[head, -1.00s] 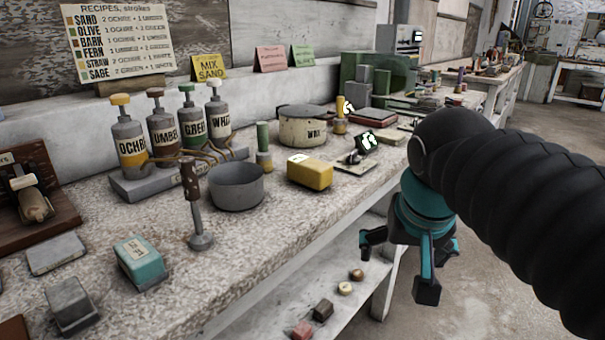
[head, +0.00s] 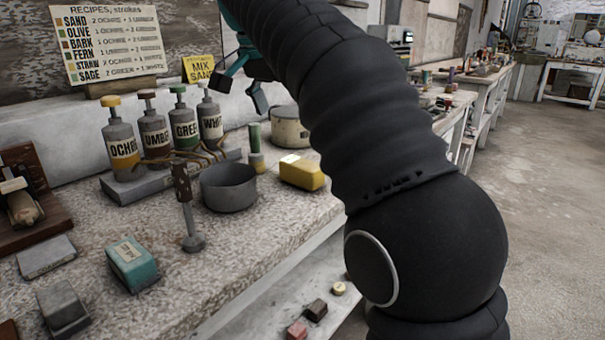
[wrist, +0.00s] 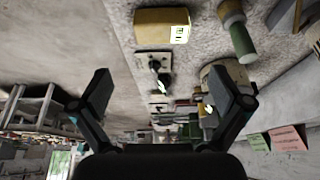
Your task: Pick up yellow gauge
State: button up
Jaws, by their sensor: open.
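The yellow gauge (wrist: 208,117), a small yellow post with a pale face, appears in the wrist view just left of the wax pot, partly covered by my right finger. In the head view my arm hides it. My gripper (head: 241,92) is open and empty, raised above the back of the bench near the recipe cards. In the wrist view its two fingers (wrist: 165,94) stand wide apart, with the gauge beyond them and not touching as far as I can tell.
A yellow block (head: 302,173), the wax pot (head: 288,127), a green-topped post (head: 255,147) and a grey bowl (head: 229,187) crowd the bench. Pump bottles (head: 154,140) stand at the left. A dark gauge (wrist: 158,76) lies on a plate. Open floor (head: 540,190) is at right.

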aim_at(301, 163)
jog(key=x, duration=0.8)
jog(key=shift+w+f, duration=0.1)
jog(key=shift+x, duration=2.7)
jog(key=shift+a, duration=0.15)
jog(key=c, duration=1.1)
jog(key=shift+o, duration=0.2)
jog(key=shift+r, duration=0.45)
jog(key=r, duration=0.3)
jog(key=shift+w+d+r, duration=0.1)
jog(key=shift+d+r, duration=0.1)
jog(key=shift+r, duration=0.1)
jog(key=w+d+r, duration=0.4)
jog(key=d+r, duration=0.2)
jog(key=d, duration=0.4)
jog(key=shift+d+r, duration=0.2)
jog(key=shift+r, duration=0.05)
